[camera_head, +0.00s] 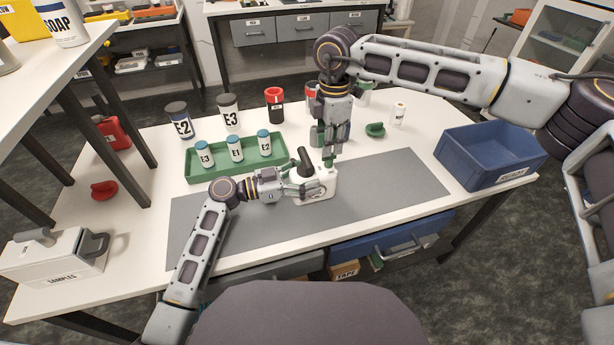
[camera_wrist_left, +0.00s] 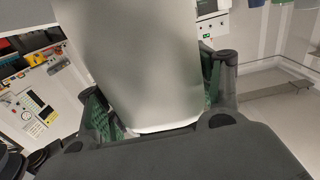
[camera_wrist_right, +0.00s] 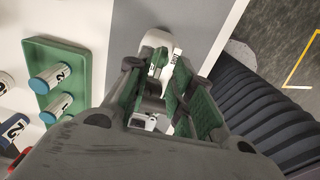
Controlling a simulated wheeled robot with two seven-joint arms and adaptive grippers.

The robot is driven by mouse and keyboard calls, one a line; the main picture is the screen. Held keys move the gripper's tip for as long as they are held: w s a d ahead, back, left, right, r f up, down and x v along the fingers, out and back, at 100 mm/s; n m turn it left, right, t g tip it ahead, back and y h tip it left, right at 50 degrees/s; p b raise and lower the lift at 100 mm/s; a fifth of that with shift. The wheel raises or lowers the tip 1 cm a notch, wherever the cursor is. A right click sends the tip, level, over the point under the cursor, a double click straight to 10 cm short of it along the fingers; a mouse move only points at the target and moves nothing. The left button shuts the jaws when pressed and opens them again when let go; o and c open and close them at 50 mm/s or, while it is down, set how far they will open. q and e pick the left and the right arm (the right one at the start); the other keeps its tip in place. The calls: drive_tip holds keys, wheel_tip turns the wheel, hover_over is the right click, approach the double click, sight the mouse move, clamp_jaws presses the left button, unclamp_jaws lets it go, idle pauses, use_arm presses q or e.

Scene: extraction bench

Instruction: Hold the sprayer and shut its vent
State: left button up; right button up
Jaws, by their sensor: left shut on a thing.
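The sprayer (camera_head: 325,186) is white with a dark handle-like top (camera_head: 304,163) and stands on the grey mat. My left gripper (camera_head: 312,190) is shut on the sprayer's body from the left. The sprayer's pale body (camera_wrist_left: 145,60) fills the space between the green-padded fingers in the left wrist view. My right gripper (camera_head: 330,156) points down just above the sprayer's right side. In the right wrist view its fingers (camera_wrist_right: 158,100) stand apart, with part of the white sprayer (camera_wrist_right: 156,45) beyond them. I cannot make out the vent's state.
A green tray (camera_head: 200,178) with several small bottles is left of the sprayer. A blue crate (camera_head: 475,165) is at the right, a samples box (camera_head: 55,260) at front left. The mat (camera_head: 390,185) has free room rightwards.

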drive_tip(key=shift+f, duration=2.5)
drive_tip(key=c, duration=0.5)
drive_tip(key=shift+o, duration=0.2)
